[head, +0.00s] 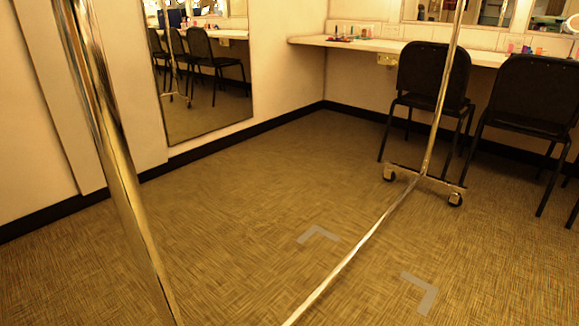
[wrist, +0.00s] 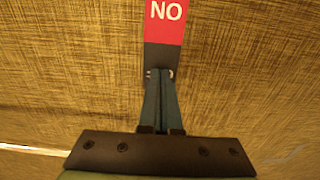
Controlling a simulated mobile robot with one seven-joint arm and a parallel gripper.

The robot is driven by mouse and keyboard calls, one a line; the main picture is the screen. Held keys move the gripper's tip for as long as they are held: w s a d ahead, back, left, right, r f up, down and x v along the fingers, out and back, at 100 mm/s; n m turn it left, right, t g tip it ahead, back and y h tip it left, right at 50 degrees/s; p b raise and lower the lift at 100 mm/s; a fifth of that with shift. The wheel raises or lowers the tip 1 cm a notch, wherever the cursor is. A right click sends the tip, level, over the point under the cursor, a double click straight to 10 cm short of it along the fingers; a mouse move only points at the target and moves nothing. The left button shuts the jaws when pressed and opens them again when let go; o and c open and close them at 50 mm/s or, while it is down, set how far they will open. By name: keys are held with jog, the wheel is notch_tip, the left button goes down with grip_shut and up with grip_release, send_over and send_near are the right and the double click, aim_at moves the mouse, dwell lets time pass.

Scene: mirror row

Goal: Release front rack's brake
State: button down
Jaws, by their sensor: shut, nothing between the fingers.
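A chrome rack stands across the head view. Its near post (head: 118,165) is at left, its bottom rail (head: 360,240) runs along the floor, and its far post (head: 442,100) stands on a crossbar with two casters (head: 455,199). No brake on these casters can be made out. My gripper (wrist: 159,72) shows only in the wrist view, its fingers shut and empty. Just beyond the fingertips, a dark grey strip (wrist: 163,56) carries a red label (wrist: 166,25) reading "NO", cut off at the top edge. Whether the fingertips touch the strip cannot be told.
Two grey tape corners (head: 320,233) mark the carpet beyond and beside the rail. Two black chairs (head: 433,75) stand at a counter (head: 310,41) at the right. A wall mirror (head: 205,110) reflects chairs and a rack.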

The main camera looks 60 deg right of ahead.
jog(key=shift+f, duration=0.25)
notch_tip(320, 180, up, 7)
jog(key=p, duration=0.8)
jog(key=shift+r, duration=0.15)
dwell(0.5)
